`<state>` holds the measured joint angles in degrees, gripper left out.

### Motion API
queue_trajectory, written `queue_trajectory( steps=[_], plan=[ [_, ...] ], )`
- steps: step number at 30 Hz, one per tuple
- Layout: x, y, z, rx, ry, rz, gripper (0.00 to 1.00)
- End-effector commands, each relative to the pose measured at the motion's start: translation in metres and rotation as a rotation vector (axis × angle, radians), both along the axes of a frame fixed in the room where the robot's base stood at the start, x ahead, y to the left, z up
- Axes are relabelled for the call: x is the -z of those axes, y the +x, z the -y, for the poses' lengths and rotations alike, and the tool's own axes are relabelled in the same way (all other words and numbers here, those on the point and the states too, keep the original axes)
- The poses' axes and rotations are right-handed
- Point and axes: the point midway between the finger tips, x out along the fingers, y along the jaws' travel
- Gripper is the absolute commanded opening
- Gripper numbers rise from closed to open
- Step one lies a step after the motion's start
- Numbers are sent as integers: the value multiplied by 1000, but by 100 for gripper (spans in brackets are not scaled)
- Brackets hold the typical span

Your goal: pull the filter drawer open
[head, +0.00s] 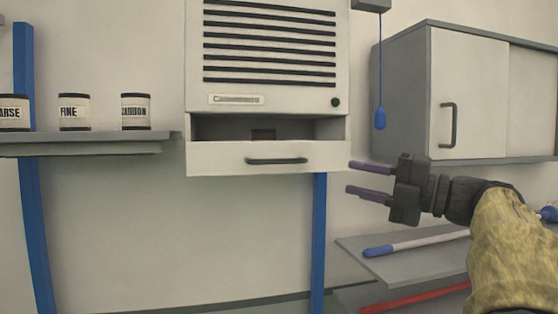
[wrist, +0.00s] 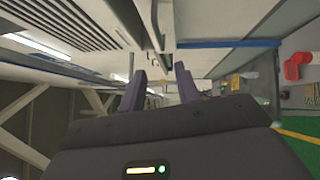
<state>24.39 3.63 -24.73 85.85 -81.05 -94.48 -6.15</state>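The filter drawer (head: 225,158) is at the bottom of the white louvred unit (head: 195,60) in the head view. It stands out from the unit, and its dark inside shows above the front panel. A small dark block (head: 263,134) shows at the back inside. The dark bar handle (head: 276,161) runs across the drawer front. My gripper (head: 368,179) is to the right of the drawer and points left, apart from the handle. Its two purple fingers are spread with nothing between them. The fingers (wrist: 161,84) also show apart in the wrist view.
A shelf (head: 90,146) at left holds cans labelled FINE (head: 74,112) and CARBON (head: 136,111), plus a partly cut-off one. A grey cabinet (head: 480,90) is at right. A blue pull (head: 380,118) hangs above my gripper. A lower shelf (head: 420,262) holds a blue-ended rod.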

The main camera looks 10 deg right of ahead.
Motion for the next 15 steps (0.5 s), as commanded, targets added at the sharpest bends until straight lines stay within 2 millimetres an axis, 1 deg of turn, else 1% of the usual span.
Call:
queue_trajectory(
  steps=[8,11,15],
  plan=[
    [-2,3,-4,-2,3,1,33],
    [-4,10,-10,-2,5,1,33],
    [-9,24,-25,-3,5,0,33]
  ],
)
